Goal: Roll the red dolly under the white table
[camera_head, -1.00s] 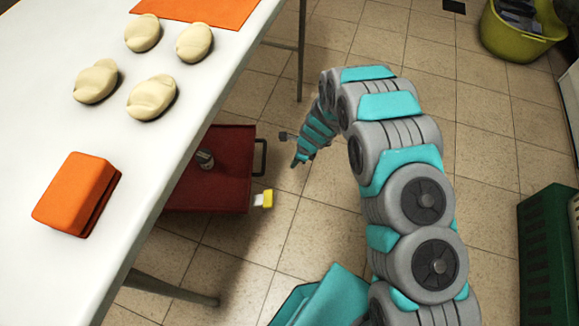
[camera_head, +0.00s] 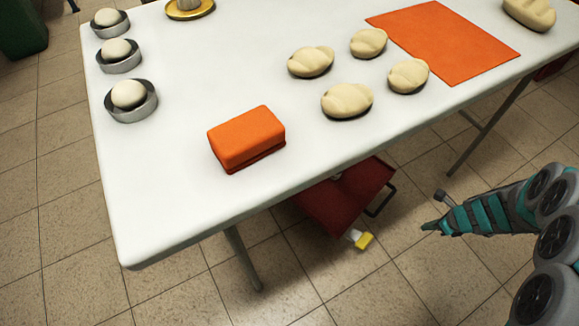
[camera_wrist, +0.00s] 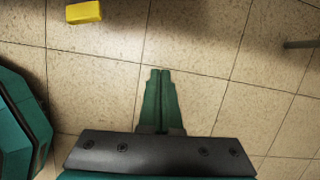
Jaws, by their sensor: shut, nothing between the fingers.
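The red dolly (camera_head: 342,199) is on the tiled floor, largely beneath the white table (camera_head: 200,202). Its near right end, with a dark handle (camera_head: 385,203), sticks out past the table edge; the rest is hidden by the tabletop. A yellow block-like piece (camera_head: 364,241) on a pale stem shows at its front corner, and a yellow block also shows in the wrist view (camera_wrist: 84,12). My gripper (camera_head: 427,227) is to the right of the dolly, apart from it and low over the floor. In the wrist view its green fingers (camera_wrist: 160,74) are together and empty.
On the table are an orange block (camera_head: 246,135), several dough pieces (camera_head: 347,100), an orange mat (camera_head: 440,42) and several dough balls in metal rings (camera_head: 131,98). Table legs (camera_head: 243,258) stand near the dolly. The floor in front is clear.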

